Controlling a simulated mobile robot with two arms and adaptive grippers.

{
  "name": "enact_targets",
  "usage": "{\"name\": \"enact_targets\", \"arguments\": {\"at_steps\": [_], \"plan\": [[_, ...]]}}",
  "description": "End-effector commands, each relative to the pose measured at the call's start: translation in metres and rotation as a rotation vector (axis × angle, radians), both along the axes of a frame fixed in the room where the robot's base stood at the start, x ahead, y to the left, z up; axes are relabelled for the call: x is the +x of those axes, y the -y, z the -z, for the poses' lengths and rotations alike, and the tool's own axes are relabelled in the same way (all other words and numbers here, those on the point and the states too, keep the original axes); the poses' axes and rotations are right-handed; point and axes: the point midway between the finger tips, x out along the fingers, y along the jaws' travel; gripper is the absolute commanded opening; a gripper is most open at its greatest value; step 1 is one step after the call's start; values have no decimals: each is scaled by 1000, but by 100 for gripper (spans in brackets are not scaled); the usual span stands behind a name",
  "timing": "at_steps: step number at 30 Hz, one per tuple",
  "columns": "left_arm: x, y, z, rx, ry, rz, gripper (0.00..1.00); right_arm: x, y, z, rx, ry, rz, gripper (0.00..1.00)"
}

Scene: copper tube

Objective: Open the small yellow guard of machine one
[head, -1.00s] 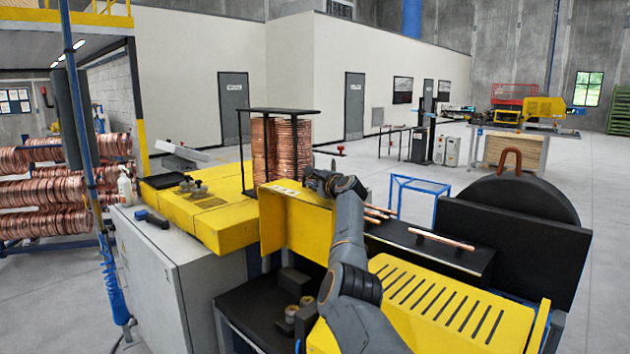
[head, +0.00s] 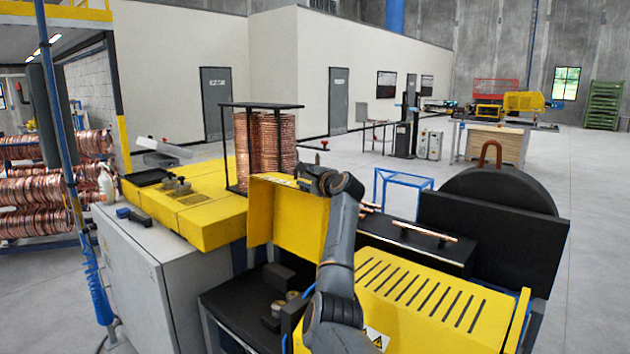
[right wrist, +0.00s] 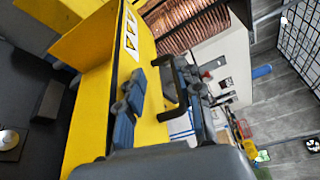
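The small yellow guard (head: 288,215) of the near machine stands upright, tilted up over a dark recess with small rollers. It also fills the middle of the right wrist view (right wrist: 108,75), with warning triangles near its edge. My right gripper (head: 299,177) is at the guard's top edge in the head view. In the right wrist view its two blue-grey fingers (right wrist: 160,100) are spread apart. A black handle (right wrist: 168,88) at the guard lies between them; I cannot tell whether they touch it. My left gripper is not in view.
A yellow slotted cover (head: 420,305) lies right of my right arm. Behind it, copper tubes (head: 425,231) rest on a black ledge beside a dark round housing (head: 495,195). A copper coil (head: 265,150) stands behind the guard. A grey cabinet (head: 140,275) is at left.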

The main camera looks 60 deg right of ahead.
Motion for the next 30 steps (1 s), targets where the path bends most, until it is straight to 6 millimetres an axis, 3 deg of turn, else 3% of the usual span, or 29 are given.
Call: {"name": "enact_targets", "arguments": {"at_steps": [12, 26, 30], "plan": [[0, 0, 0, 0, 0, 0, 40, -43, -33, -5, 1, -1, -2, 36], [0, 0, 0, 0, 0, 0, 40, -51, -39, -7, 1, 0, -2, 36], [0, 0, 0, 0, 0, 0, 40, -47, -43, -2, -16, -29, -10, 9]]}}
